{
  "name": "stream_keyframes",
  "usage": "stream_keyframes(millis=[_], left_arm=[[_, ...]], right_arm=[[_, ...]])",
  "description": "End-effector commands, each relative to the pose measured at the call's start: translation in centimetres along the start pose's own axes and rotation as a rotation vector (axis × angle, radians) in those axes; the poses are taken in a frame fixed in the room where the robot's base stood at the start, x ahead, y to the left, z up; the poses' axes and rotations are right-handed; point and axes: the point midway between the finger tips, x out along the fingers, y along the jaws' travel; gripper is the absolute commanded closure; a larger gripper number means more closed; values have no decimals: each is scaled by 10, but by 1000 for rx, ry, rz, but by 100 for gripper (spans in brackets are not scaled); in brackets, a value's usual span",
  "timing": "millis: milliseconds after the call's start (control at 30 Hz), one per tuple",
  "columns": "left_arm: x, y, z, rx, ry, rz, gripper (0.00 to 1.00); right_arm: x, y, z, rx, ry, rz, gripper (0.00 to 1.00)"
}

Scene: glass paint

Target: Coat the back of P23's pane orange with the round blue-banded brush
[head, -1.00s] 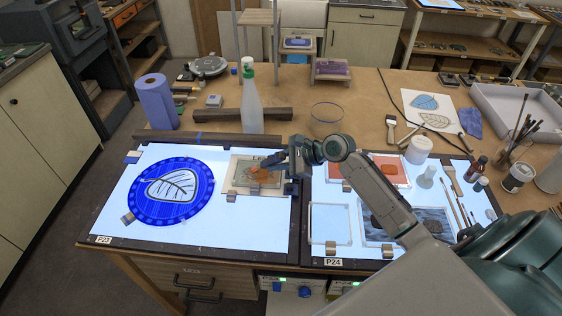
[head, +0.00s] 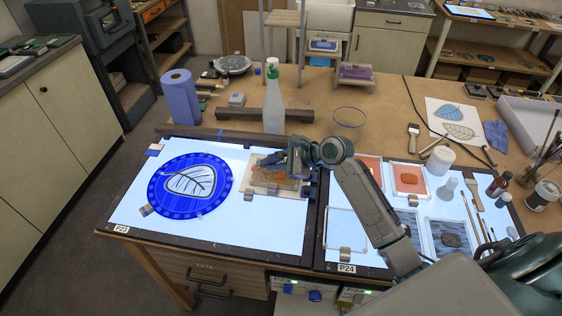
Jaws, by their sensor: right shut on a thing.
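My right gripper (head: 283,160) is over the right part of the light table labelled P23 (head: 135,210). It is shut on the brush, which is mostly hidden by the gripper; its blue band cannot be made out. Below the gripper lies a small rectangular pane (head: 254,183) held by metal clips. Orange paint (head: 268,173) covers much of its middle, with paler edges. To its left on P23 lies a round blue piece (head: 157,186) with a leaf drawing. My left gripper is not in view.
The P24 light table (head: 385,262) to the right holds several panes, one orange (head: 409,180), plus a white jar (head: 440,159) and thin tools. A spray bottle (head: 274,105), blue roll (head: 181,98) and dark bar (head: 235,114) stand behind P23. P23's left part has free room.

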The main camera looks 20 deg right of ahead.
Motion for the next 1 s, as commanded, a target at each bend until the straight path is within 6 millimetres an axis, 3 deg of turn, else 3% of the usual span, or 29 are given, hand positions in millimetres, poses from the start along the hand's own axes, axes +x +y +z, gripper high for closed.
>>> stream_keyframes(millis=[300, 733, 1000], left_arm=[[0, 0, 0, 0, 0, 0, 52], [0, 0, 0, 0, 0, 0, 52], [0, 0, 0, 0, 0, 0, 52]], right_arm=[[-6, -6, 8, -1, -1, -1, 100], [1, -45, -9, 0, -1, -2, 100], [2, -49, -12, -1, -1, -1, 100]])
